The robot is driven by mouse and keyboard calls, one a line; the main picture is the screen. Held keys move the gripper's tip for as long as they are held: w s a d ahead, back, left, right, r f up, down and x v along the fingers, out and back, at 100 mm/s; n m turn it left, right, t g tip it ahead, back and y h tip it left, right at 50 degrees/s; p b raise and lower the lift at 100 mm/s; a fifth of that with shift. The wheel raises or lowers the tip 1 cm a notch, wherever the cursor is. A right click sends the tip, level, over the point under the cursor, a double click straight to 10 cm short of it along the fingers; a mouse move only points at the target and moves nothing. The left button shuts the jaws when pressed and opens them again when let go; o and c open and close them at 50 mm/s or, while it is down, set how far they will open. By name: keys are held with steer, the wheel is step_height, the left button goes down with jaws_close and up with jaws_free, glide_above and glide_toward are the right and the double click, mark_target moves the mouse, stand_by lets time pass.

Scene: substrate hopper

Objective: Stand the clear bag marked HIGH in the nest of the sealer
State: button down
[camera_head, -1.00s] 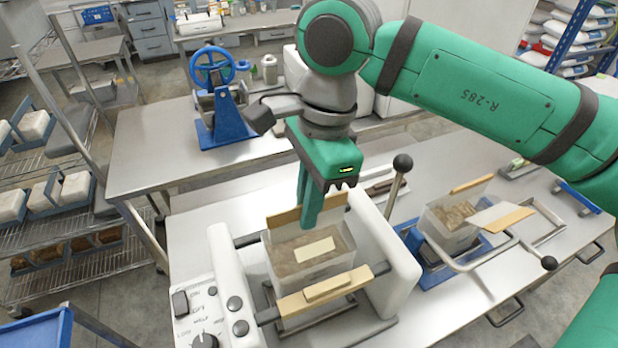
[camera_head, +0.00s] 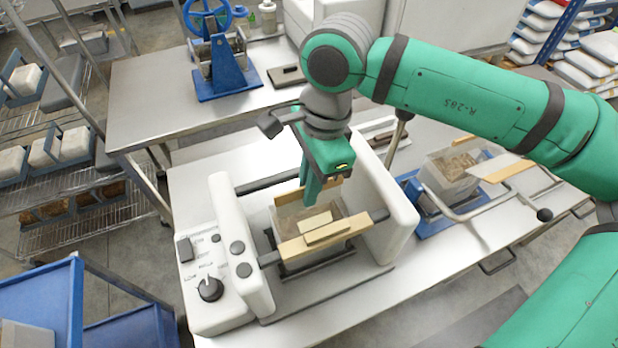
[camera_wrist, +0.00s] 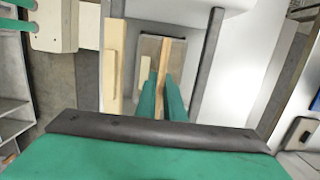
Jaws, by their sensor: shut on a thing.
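A clear bag (camera_head: 290,212) of brown substrate stands upright between the bars of the white sealer (camera_head: 238,235). A cream label shows on it, but I cannot read any marking. My gripper (camera_head: 312,196) points down and is shut on the bag's tan top strip. In the wrist view, the fingers of my gripper (camera_wrist: 161,100) lie on either side of this strip, and the grey-brown bag (camera_wrist: 149,47) is below.
The sealer's wooden-faced front bar (camera_head: 325,238) runs close before the bag. Another clear bag (camera_head: 447,172) stands in a blue stand (camera_head: 420,205) at right, beside a bent metal handle. A blue hand-wheel press (camera_head: 215,65) is on the back table. Blue trolley (camera_head: 75,290) at lower left.

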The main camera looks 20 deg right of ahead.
steer(key=c, duration=1.9)
jaws_free()
steer(key=shift+f, duration=0.1)
steer(key=shift+o, duration=0.2)
step_height(320, 180, up, 12)
steer(key=d, duration=0.1)
steer(key=shift+d, duration=0.35)
steer(key=shift+w, duration=0.15)
